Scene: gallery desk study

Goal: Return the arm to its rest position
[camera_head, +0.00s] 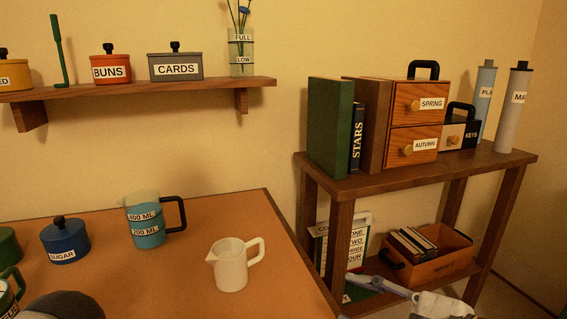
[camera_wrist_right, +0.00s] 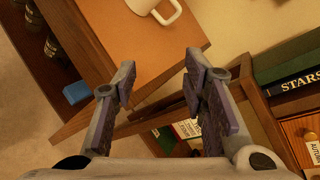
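My right gripper (camera_wrist_right: 160,72) is open in the right wrist view, with nothing between its two fingers. In the head view, part of my right gripper (camera_head: 372,284) shows low at the bottom right, in front of the shelf unit's lower level. Its fingers point left, beside the desk's right edge. My left gripper does not show in either view. A dark grey rounded shape at the bottom left edge of the head view may be part of my left arm, but I cannot tell.
The desk (camera_head: 200,275) holds a cream jug (camera_head: 231,268), a measuring jug (camera_head: 148,230) and a blue sugar pot (camera_head: 65,243). The shelf unit (camera_head: 480,167) on the right bears books, drawers and cylinders. A crate (camera_head: 440,268) stands on its lower level. A wall shelf (camera_head: 130,91) hangs above.

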